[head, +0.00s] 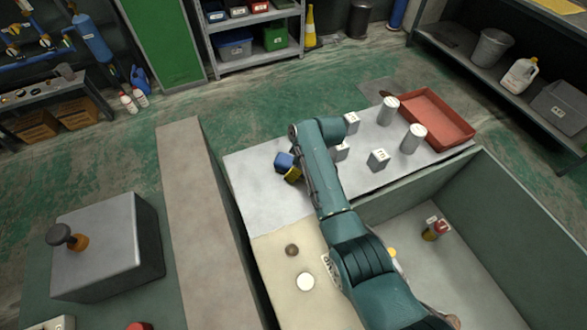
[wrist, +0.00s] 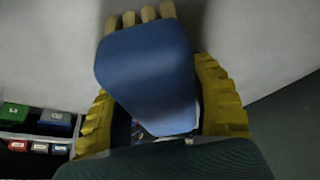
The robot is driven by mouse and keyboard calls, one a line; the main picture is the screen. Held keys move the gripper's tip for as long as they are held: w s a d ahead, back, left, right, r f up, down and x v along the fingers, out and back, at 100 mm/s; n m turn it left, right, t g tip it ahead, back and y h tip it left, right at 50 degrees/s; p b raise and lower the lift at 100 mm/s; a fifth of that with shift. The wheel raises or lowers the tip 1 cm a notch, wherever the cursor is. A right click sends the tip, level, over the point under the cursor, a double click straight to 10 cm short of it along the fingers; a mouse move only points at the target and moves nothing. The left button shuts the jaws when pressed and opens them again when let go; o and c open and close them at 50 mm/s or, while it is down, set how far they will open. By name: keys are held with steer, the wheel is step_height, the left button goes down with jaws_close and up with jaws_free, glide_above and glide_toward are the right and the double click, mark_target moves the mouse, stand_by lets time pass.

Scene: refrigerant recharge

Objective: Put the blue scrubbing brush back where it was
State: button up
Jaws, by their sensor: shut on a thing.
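The blue scrubbing brush (head: 284,161) is in my gripper (head: 291,174), over the left part of the pale grey worktop (head: 245,195) in the head view. In the wrist view the brush (wrist: 150,75) fills the middle, with its tan bristles (wrist: 142,18) at the top. The yellow finger pads of my gripper (wrist: 160,112) sit on both sides of it. I cannot tell whether the brush touches the worktop. My arm hides part of the worktop and the area behind it.
White labelled blocks (head: 378,159), two silver cans (head: 412,138) and a red tray (head: 437,118) stand right of my arm. A round dark piece (head: 292,250) and a white disc (head: 305,282) lie on the beige surface. A deep bin (head: 500,235) holds a red-topped item (head: 434,229).

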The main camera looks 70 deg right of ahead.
steer(key=o, duration=1.2)
steer(key=p+v, duration=0.3)
steer(key=v, duration=0.9)
steer(key=shift+w+r, duration=0.1)
